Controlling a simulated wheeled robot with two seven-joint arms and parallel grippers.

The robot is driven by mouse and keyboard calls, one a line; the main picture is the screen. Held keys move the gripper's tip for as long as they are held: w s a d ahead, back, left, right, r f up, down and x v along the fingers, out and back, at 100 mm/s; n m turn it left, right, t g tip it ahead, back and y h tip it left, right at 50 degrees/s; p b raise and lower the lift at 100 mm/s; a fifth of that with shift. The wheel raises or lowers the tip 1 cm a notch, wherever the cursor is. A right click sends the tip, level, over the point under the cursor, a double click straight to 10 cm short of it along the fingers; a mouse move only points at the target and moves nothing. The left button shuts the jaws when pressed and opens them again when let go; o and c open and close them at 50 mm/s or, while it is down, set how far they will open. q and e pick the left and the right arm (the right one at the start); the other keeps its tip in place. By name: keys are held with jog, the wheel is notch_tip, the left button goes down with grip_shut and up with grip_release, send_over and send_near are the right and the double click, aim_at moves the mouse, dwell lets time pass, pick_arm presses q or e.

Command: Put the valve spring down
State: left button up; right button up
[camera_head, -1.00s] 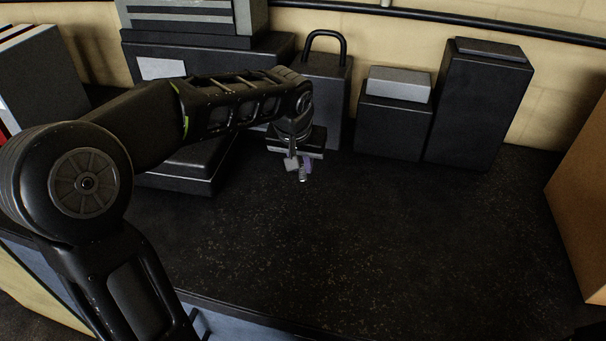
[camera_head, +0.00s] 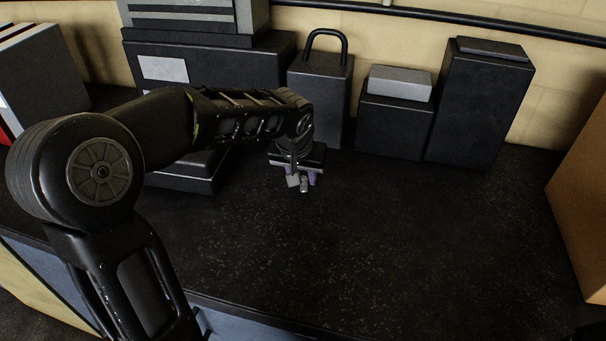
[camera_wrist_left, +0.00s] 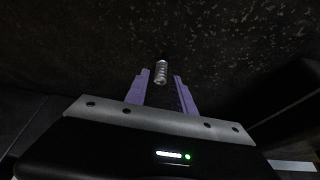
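The valve spring (camera_head: 304,187) is a small silvery coil low between the fingertips of my left gripper (camera_head: 303,181), over the dark bench top. In the left wrist view, the spring (camera_wrist_left: 161,73) shows just past the tips of the two purple fingers (camera_wrist_left: 161,82). Dark gaps show on both sides of it, so the fingers look open and apart from it. It appears to touch the bench, but its lower end is hard to make out. My right gripper is not in view.
The speckled black bench top (camera_head: 370,245) is clear in front and to the right. Along the back stand a padlock-shaped block (camera_head: 320,95), a dark box with a grey top (camera_head: 393,125) and a tall dark box (camera_head: 480,105). A brown panel (camera_head: 585,205) bounds the right.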

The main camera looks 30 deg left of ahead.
pick_arm(q)
jog(key=shift+o, duration=0.6)
jog(key=shift+r, duration=0.45)
jog(key=b+v, duration=0.1)
jog(key=v, duration=1)
jog(key=shift+s+r+b, duration=0.2)
jog(key=shift+r+b, duration=0.05)
jog(key=shift+b, duration=0.05)
jog(key=shift+o, duration=0.4)
jog(key=shift+d+f, duration=0.1)
jog(key=shift+f, duration=0.05)
